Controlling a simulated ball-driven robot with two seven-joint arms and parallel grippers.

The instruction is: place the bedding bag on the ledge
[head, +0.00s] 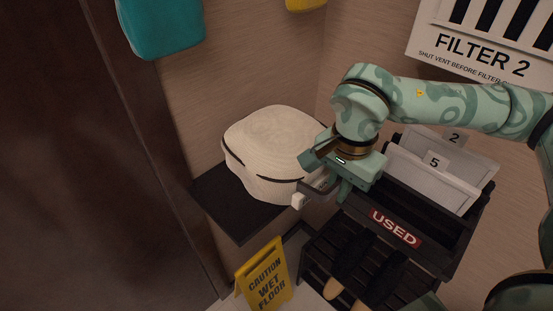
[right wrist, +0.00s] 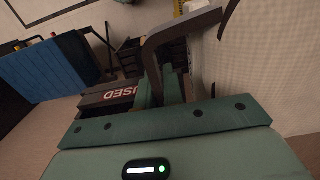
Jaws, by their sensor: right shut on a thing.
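The bedding bag (head: 270,150) is a cream, rounded, soft-looking block with dark piping. In the head view it is over the dark ledge (head: 235,215), which sticks out from the wall; I cannot tell if its underside fully rests there. My right gripper (head: 312,193) is at the bag's right front side and is shut on it, near a small pale tab. In the right wrist view a pale textured surface, likely the bag (right wrist: 265,65), fills the right side, beside the dark finger. The exact grip is partly hidden. My left gripper is not in view.
A black rack labelled USED (head: 396,228) with numbered grey filters (head: 433,170) stands right of the ledge. A yellow wet-floor sign (head: 265,278) stands below it. A teal object (head: 160,25) hangs above left. A dark panel (head: 80,170) borders the left.

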